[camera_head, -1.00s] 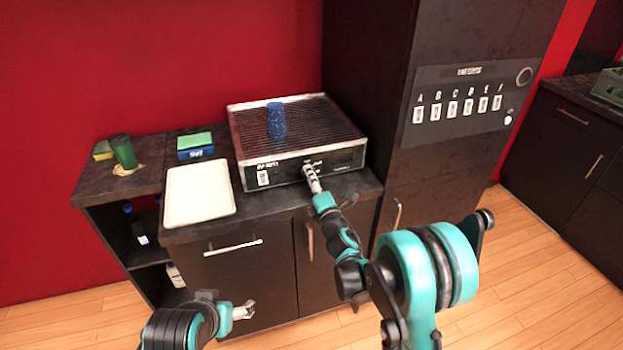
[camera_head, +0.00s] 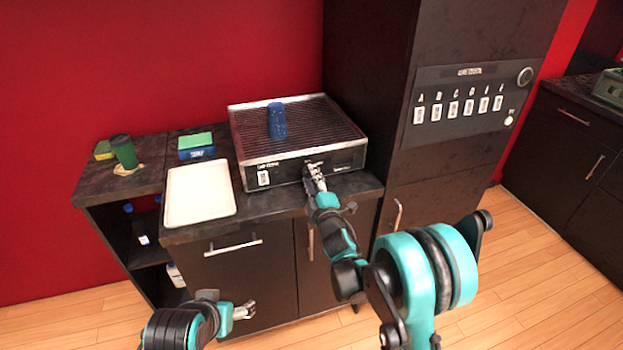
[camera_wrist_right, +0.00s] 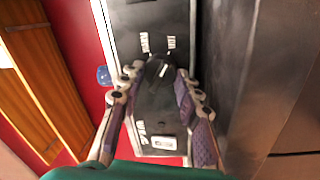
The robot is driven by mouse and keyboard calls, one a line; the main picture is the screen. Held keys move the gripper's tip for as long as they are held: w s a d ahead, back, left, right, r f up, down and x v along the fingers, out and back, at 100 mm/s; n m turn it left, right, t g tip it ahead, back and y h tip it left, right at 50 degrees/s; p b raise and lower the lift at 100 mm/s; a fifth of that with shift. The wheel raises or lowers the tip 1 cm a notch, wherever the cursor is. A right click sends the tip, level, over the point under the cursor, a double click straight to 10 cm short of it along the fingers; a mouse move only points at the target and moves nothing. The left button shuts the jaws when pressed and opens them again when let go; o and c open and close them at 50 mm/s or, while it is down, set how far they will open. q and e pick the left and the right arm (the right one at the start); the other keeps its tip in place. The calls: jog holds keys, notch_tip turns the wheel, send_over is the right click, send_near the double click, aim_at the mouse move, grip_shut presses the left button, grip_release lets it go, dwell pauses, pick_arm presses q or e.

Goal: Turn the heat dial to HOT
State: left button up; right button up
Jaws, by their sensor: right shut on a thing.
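The heat dial is a dark knob on the front panel of the grill unit (camera_head: 290,140). In the head view my right gripper (camera_head: 313,172) covers it. In the right wrist view the black dial (camera_wrist_right: 158,72) sits between the fingertips of the right gripper (camera_wrist_right: 160,76), which is shut on it. White lettering shows beside the dial, too blurred to read. A white switch (camera_head: 263,178) is on the panel's left part. My left gripper (camera_head: 245,311) hangs low in front of the cabinet, apart from everything; its finger opening is too small to judge.
A blue cylinder (camera_head: 277,121) stands on the ribbed grill top. A white tray (camera_head: 200,192), a blue box with a green top (camera_head: 196,147) and a green cup (camera_head: 124,152) are on the counter to the left. A tall dark cabinet (camera_head: 440,110) stands close on the right.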

dwell(0.3)
jog(key=o, duration=1.2)
jog(key=shift+c, duration=0.2)
